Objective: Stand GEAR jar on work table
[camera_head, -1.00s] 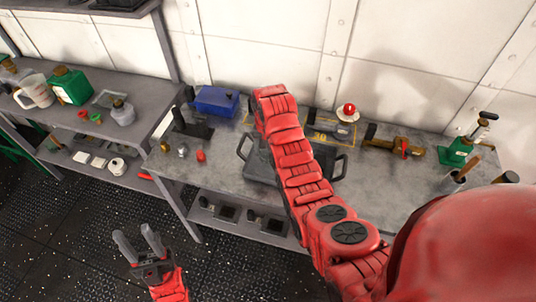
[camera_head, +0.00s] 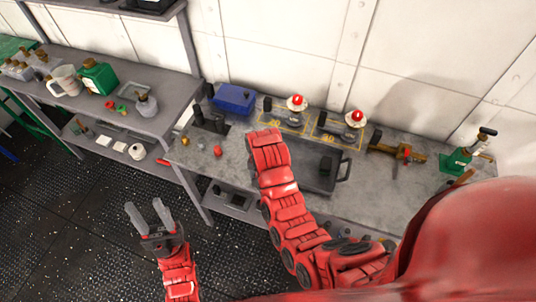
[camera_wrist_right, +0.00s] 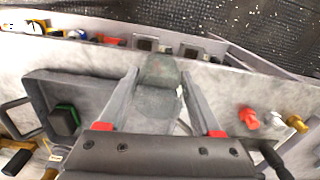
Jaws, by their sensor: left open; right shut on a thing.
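A grey jar with a dark greenish top (camera_wrist_right: 158,88) sits between the fingers of my right gripper (camera_wrist_right: 162,76) in the right wrist view, and the gripper is shut on it. No label can be read on it. In the head view my right forearm hides this gripper and jar. The grey work table (camera_head: 232,152) lies under the right arm; whether the jar touches it I cannot tell. My left gripper (camera_head: 150,217) is open and empty, in front of the bench over the dark floor.
A dark tray (camera_head: 346,172) holds a black-topped item (camera_head: 326,165). A red item (camera_head: 217,151) stands on bare table left of my arm. A blue box (camera_head: 235,98), red-knobbed fixtures (camera_head: 357,117) and a brass tool (camera_head: 395,151) line the back. A lower bench (camera_head: 150,75) stands left.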

